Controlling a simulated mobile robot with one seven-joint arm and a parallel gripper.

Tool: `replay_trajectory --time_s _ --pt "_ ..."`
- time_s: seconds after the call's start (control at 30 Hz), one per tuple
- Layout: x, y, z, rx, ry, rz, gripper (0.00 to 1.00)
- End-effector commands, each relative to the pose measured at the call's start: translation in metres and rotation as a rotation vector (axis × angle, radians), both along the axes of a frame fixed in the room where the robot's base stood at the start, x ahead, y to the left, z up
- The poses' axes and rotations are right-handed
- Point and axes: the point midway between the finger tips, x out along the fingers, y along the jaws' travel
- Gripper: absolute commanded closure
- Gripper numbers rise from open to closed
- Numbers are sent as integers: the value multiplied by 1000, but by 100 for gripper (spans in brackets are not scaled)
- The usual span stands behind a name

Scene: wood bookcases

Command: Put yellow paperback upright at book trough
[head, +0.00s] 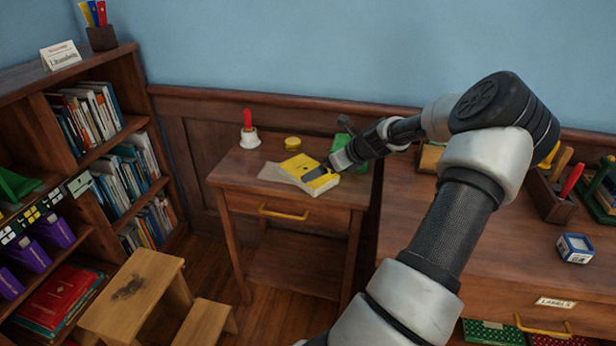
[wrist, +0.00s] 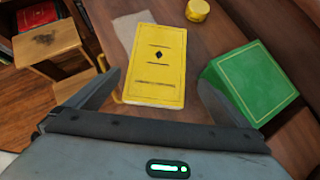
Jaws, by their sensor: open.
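The yellow paperback (head: 299,179) lies flat on the small side table with a drawer. In the wrist view the yellow paperback (wrist: 155,65) shows its cover face up, with a small black diamond and dark lines. My gripper (head: 322,170) is over the book in the head view. In the wrist view my gripper (wrist: 159,78) is open, with one finger on each side of the book's near part and nothing held. Whether the fingers touch the book cannot be told. I cannot pick out the book trough with certainty in either view.
A green book or box (wrist: 252,82) stands close to the right finger. A yellow round tin (head: 292,143) and a red-handled bell (head: 249,130) are at the table's back. A bookcase (head: 122,135) and step stool (head: 130,293) are left; a desk (head: 490,240) is right.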

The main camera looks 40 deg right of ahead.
Motion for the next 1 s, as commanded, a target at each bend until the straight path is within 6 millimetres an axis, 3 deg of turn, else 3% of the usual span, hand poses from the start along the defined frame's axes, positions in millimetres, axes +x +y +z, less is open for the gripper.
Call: replay_trajectory --time_s 0.33,0.67,1.0 --pt "33 6 -32 1 0 2 0" --pt "38 5 -36 0 0 0 0" --pt "38 5 -35 -1 -1 0 51"
